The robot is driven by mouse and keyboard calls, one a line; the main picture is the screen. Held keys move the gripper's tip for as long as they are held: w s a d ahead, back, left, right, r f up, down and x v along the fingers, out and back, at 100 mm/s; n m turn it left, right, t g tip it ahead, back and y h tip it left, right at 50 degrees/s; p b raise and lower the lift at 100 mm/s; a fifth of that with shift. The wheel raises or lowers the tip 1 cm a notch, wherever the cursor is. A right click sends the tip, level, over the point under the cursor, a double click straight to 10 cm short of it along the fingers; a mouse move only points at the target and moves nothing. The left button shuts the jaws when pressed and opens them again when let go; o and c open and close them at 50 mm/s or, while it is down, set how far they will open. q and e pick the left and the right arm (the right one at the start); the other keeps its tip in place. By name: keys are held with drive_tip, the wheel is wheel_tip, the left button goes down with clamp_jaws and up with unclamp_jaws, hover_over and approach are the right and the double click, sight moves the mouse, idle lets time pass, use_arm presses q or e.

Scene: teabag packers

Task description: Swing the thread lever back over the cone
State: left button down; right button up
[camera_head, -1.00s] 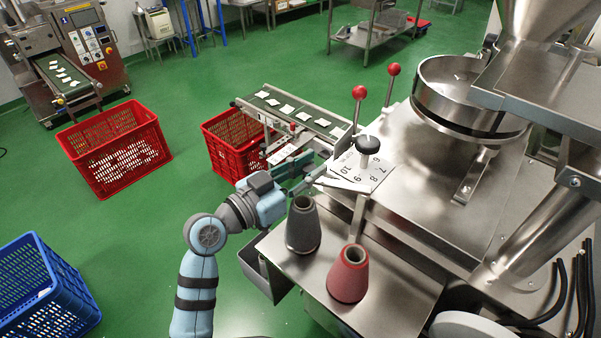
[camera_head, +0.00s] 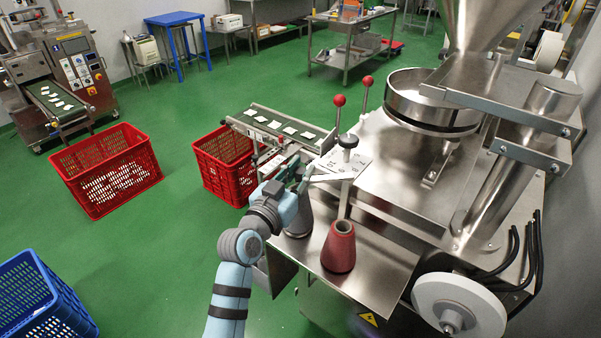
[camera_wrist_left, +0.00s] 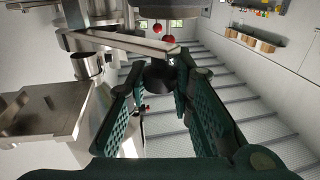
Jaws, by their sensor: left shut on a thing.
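The thread lever (camera_head: 328,177) is a pale metal bar reaching left from the top of an upright post beside the machine, above the shelf with the cones. My left gripper (camera_head: 302,181) is at the bar's left end. In the left wrist view the bar (camera_wrist_left: 140,43) ends over a dark knob (camera_wrist_left: 160,76), and my left gripper's green fingers (camera_wrist_left: 163,82) are shut on that knob. A grey cone (camera_head: 297,224) stands below, partly hidden by my left gripper and arm. A red cone (camera_head: 339,248) stands upright to its right. My right gripper is not in view.
A black knob (camera_head: 348,141) on a numbered dial plate and two red-balled levers (camera_head: 339,101) stand close behind. A small conveyor (camera_head: 278,126) and a red crate (camera_head: 225,165) lie beyond. A white wheel (camera_head: 458,305) is at the lower right.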

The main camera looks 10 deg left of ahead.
use_arm(q)
drive_tip(key=c, duration=1.4)
unclamp_jaws()
drive_tip(key=shift+d, duration=0.1)
drive_tip(key=v, duration=1.2)
drive_tip(key=shift+f, duration=0.1)
